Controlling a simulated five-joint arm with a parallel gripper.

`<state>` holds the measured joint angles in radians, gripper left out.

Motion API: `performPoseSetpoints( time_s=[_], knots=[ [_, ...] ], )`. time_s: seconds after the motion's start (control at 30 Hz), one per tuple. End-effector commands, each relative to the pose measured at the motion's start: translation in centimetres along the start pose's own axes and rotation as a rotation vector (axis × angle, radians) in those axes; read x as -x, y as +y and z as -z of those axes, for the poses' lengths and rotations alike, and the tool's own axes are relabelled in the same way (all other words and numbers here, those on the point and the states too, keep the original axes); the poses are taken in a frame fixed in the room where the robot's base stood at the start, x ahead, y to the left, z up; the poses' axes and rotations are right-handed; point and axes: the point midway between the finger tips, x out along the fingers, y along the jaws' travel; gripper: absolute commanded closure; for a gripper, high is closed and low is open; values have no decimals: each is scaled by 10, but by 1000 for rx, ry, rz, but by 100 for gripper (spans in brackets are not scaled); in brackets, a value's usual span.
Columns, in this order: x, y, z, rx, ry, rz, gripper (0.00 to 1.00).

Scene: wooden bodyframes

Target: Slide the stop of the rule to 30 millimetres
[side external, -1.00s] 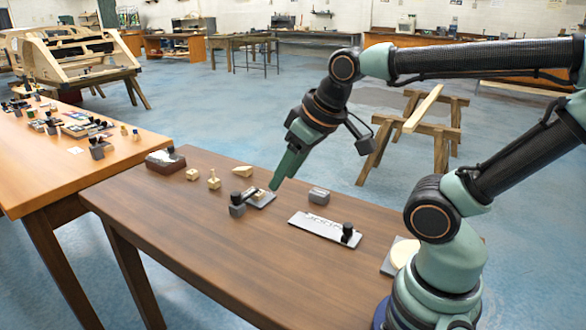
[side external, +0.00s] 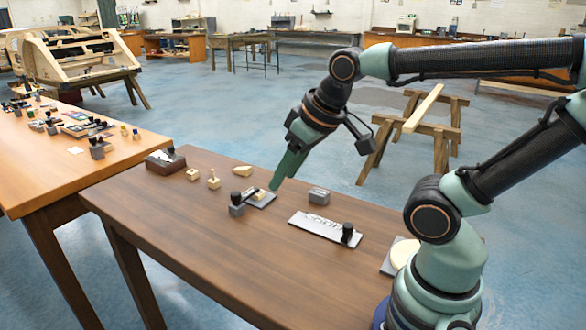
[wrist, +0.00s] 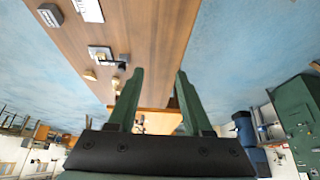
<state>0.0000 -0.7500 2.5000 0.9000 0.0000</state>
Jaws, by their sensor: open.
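The rule (side external: 318,228) is a pale flat plate with dark markings, lying on the brown table. Its stop (side external: 347,233) is a dark upright knob at the plate's right, near end. A piece of the pale plate also shows at the top of the wrist view (wrist: 90,10). My gripper (side external: 275,183) hangs above the table, up and left of the rule and apart from it, near a small grey plate with a wooden block. In the wrist view its two green fingers (wrist: 157,100) are spread with nothing seen between them.
A grey block (side external: 319,196) lies behind the rule. A grey block with a black knob (side external: 237,206) stands to the left by a grey plate. Small wooden pieces (side external: 214,180) and a dark box (side external: 165,161) lie farther left. The table's front middle is clear.

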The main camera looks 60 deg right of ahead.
Motion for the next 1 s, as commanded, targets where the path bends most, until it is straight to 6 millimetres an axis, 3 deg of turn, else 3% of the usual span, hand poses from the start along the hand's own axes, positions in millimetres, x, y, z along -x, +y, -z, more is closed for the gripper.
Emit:
performPoseSetpoints(
  time_s=[0.07, 0.1, 0.13, 0.27, 0.47, 0.6, 0.7, 0.8, 1.0],
  knots=[
    [0, 0, 0, 0, 0, 0, 50],
    [0, 0, 0, 0, 0, 0, 38],
    [0, 1, 0, -1, -1, -1, 36],
    [-6, 17, -2, -21, -41, -26, 36],
    [-30, 87, -21, -105, -220, -94, 36],
    [-43, 138, -48, -174, -353, -101, 36],
    [-49, 164, -67, -215, -421, -90, 36],
    [-52, 181, -82, -243, -465, -76, 36],
    [-58, 191, -94, -259, -492, -63, 36]
  ],
)
